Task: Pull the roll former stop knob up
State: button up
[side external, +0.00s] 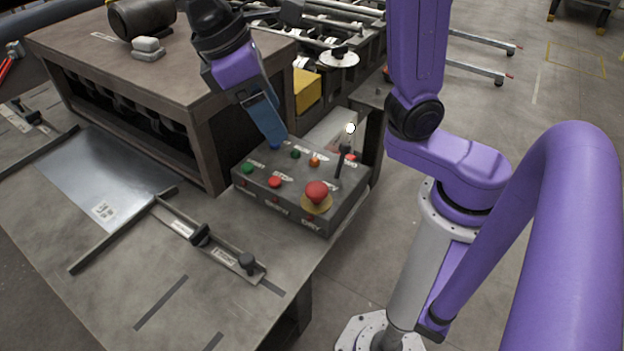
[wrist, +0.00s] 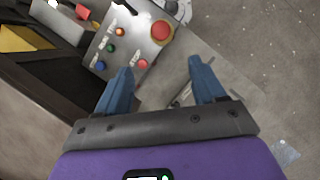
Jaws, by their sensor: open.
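The stop knob (side external: 317,191) is a red mushroom head on a yellow round plate at the front right of the grey control box (side external: 283,211). In the wrist view the stop knob (wrist: 161,30) shows at the top, beyond the fingertips and between their lines. My gripper (side external: 276,143) is over the back left of the box, its blue fingers pointing down and apart from the knob. In the wrist view my gripper (wrist: 160,67) is open with nothing between the fingers. The exact height of the fingertips above the box is hard to tell.
A black lever (side external: 340,165) with a pale ball top rises behind the knob. Green, red and orange buttons (side external: 315,160) cover the box top. A brown cabinet (side external: 165,85) stands behind left. A metal sheet (side external: 110,180) and guide rails (side external: 200,235) lie on the table.

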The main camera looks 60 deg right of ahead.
aim_at(315, 187)
jog(key=x, duration=1.7)
jog(key=shift+w+a, duration=0.1)
jog(key=shift+a, duration=0.05)
grip_shut()
jog(key=shift+r, duration=0.65)
grip_release()
